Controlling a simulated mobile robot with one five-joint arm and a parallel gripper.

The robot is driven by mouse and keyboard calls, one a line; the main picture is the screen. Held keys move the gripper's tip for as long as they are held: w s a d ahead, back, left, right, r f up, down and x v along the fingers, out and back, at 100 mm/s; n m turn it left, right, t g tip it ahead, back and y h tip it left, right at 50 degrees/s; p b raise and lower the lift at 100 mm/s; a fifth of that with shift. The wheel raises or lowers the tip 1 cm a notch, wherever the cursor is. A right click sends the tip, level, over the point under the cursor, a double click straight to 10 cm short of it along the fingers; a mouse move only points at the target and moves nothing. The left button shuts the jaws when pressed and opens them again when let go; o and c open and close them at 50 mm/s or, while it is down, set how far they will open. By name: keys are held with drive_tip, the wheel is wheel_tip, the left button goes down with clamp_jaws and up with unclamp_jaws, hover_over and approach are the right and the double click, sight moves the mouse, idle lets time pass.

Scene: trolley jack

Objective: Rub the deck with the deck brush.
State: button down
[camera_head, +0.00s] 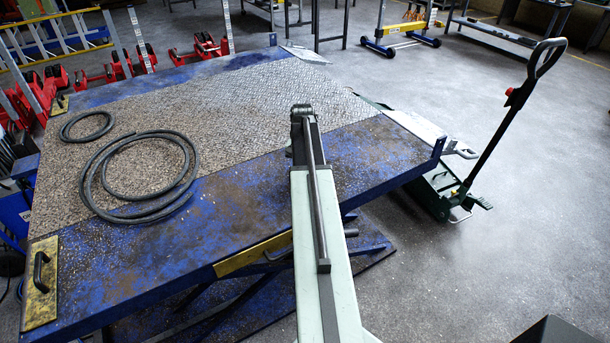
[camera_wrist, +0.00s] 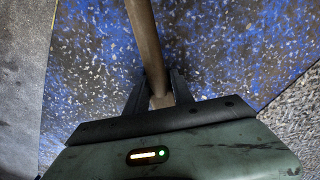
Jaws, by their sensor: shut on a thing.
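The deck (camera_head: 230,200) is a worn, blue-painted platform with a rough metal tread plate (camera_head: 270,95) across its middle. My arm reaches over its right part in the head view, and my gripper cannot be made out there. In the wrist view my gripper (camera_wrist: 158,92) is shut on the brown handle of the deck brush (camera_wrist: 146,45). The handle runs up out of the picture. The brush head is not in view, so I cannot tell whether it touches the deck. Speckled blue deck surface (camera_wrist: 220,45) shows behind the handle.
A large black hose coil (camera_head: 130,217) and a smaller coil (camera_head: 86,139) lie on the deck's left. A yellow plate with a black handle (camera_head: 40,290) is at the near left corner. A green pallet truck (camera_head: 435,190) stands at the right. Grey floor (camera_head: 500,260) is open there.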

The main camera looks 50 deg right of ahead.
drive_tip(key=shift+w+d, duration=0.3)
drive_tip(key=shift+w, duration=0.6)
drive_tip(key=shift+w+d, duration=0.25)
drive_tip(key=shift+w, duration=0.6)
drive_tip(key=shift+w+a+r, duration=0.1)
drive_tip(key=shift+w+a, duration=0.1)
drive_tip(key=shift+a, duration=0.55)
drive_tip(key=shift+s+a, duration=0.3)
drive_tip(key=shift+s, duration=0.5)
drive_tip(key=shift+s+a, duration=0.25)
drive_tip(key=shift+s, duration=0.5)
drive_tip(key=shift+s+a, duration=0.6)
drive_tip(key=shift+s, duration=1.25)
drive_tip(key=shift+s+a, duration=0.6)
drive_tip(key=shift+s, duration=1.3)
drive_tip(key=shift+s+a, duration=0.6)
drive_tip(key=shift+s, duration=1.25)
drive_tip(key=shift+w, duration=0.1)
drive_tip(key=shift+r+p, duration=0.15)
drive_tip(key=shift+p, duration=0.25)
wheel_tip(320, 180, up, 6)
drive_tip(key=p, duration=0.5)
drive_tip(key=shift+w+f, duration=0.1)
drive_tip(key=shift+f, duration=0.15)
drive_tip(key=shift+r+p, duration=0.1)
drive_tip(key=shift+p, duration=0.2)
